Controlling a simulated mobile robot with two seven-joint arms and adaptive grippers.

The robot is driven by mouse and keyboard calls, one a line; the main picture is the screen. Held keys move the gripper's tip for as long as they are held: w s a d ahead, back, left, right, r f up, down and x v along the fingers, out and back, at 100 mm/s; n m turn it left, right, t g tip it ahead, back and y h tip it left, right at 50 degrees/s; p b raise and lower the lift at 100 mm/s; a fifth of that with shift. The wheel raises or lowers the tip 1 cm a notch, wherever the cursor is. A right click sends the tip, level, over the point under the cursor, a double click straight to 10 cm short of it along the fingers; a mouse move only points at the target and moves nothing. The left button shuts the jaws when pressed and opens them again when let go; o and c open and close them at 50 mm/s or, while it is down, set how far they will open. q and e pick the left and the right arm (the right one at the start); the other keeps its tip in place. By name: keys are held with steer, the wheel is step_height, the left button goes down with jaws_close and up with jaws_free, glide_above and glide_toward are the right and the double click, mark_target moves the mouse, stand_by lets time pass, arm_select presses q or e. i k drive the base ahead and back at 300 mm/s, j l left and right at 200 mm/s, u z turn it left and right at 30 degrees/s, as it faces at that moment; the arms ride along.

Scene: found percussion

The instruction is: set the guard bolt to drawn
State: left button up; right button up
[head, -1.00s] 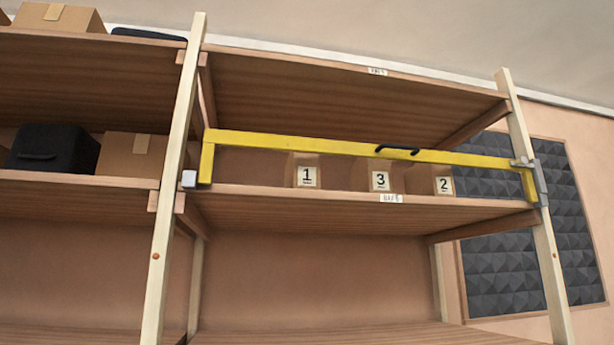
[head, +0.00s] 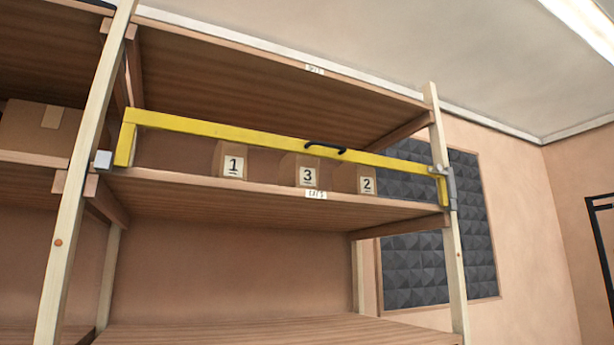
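The yellow guard bar (head: 240,137) runs across the front of the middle shelf, with a black handle (head: 325,147) right of its centre. Its right end meets a grey metal fitting (head: 448,187) on the right post, which looks like the guard bolt. The fitting is too small to tell how the bolt is set. A grey block (head: 103,159) sits at the bar's left end. Behind the bar stand boxes labelled 1 (head: 233,167), 3 (head: 307,175) and 2 (head: 367,184). Neither of my grippers is in view.
The wooden shelf (head: 200,192) has a light left post (head: 75,210) and right post (head: 458,280). A cardboard box (head: 38,128) sits on the left bay. A dark foam panel (head: 420,265) hangs on the wall behind. A black frame (head: 603,240) stands at the far right.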

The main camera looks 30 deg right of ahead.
mark_target(437, 169)
steer(key=z, duration=1.65)
steer(key=i+j, duration=0.1)
steer(key=i, duration=1.4)
steer(key=z, duration=1.2)
